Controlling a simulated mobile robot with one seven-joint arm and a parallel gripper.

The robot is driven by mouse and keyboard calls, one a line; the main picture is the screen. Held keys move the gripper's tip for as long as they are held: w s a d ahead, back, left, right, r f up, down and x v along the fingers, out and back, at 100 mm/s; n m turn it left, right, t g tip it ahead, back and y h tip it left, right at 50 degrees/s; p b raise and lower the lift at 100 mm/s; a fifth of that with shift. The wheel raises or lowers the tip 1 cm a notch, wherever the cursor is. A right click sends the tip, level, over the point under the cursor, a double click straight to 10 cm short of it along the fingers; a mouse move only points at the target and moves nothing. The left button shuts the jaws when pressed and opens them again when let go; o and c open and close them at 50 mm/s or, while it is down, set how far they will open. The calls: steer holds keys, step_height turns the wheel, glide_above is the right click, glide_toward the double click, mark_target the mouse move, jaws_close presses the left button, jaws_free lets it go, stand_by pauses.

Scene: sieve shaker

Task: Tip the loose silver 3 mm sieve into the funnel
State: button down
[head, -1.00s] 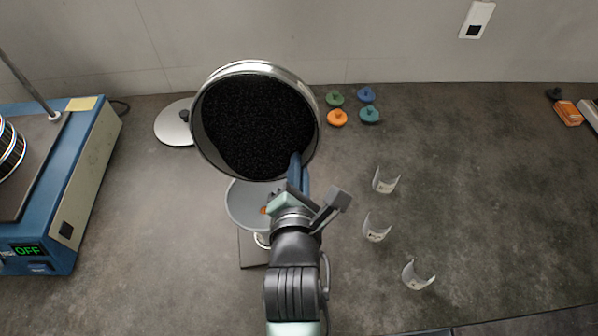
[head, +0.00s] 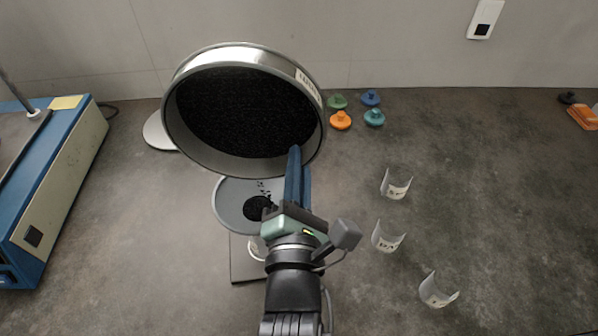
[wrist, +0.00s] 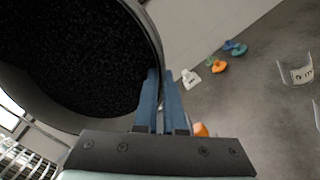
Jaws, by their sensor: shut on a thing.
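The silver sieve (head: 245,55) is held tilted, its open side facing me, with black granules (head: 240,112) inside. My gripper (head: 296,160) is shut on the sieve's lower right wall; in the wrist view the blue fingers (wrist: 160,95) pinch its rim. The grey funnel (head: 232,203) stands below the sieve's lower edge on a stand with a dark base (head: 246,268). Some black granules are falling or lying at the funnel's upper part, and a dark patch of them (head: 257,208) sits in its middle. My gripper hides the funnel's right side.
The blue shaker (head: 50,190) stands at the left. A round silver lid (head: 157,132) lies behind the sieve at left. Several coloured knobbed caps (head: 340,120) sit behind right. Several curved clear label holders (head: 388,238) stand on the right. The far right bench is mostly clear.

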steer(key=shift+s+f+t+b, duration=0.15)
steer(key=shift+t+b, duration=0.4)
steer(key=shift+b, duration=0.9)
steer(key=shift+s+f+t+b, duration=0.1)
steer(key=shift+t+b, duration=0.45)
steer(key=shift+b, duration=0.9)
steer(key=shift+r+t+b, duration=0.1)
steer(key=shift+t+b, duration=0.2)
steer(key=shift+b, duration=0.7)
steer(key=shift+s+r+b, duration=0.15)
steer(key=shift+r+b, duration=0.05)
steer(key=shift+b, duration=0.15)
steer(key=p, duration=0.3)
steer(key=shift+r, duration=0.4)
steer(key=shift+p, duration=0.6)
steer(key=g+p, duration=0.1)
steer(key=p, duration=0.3)
steer(key=g+p, duration=0.1)
steer(key=p, duration=0.3)
steer(key=shift+w+r, duration=0.2)
steer(key=shift+w, duration=0.15)
steer(key=g+p, duration=0.1)
steer(key=p, duration=0.2)
steer(key=shift+w+p, duration=0.1)
steer(key=shift+p, duration=0.2)
steer(key=shift+f, duration=0.25)
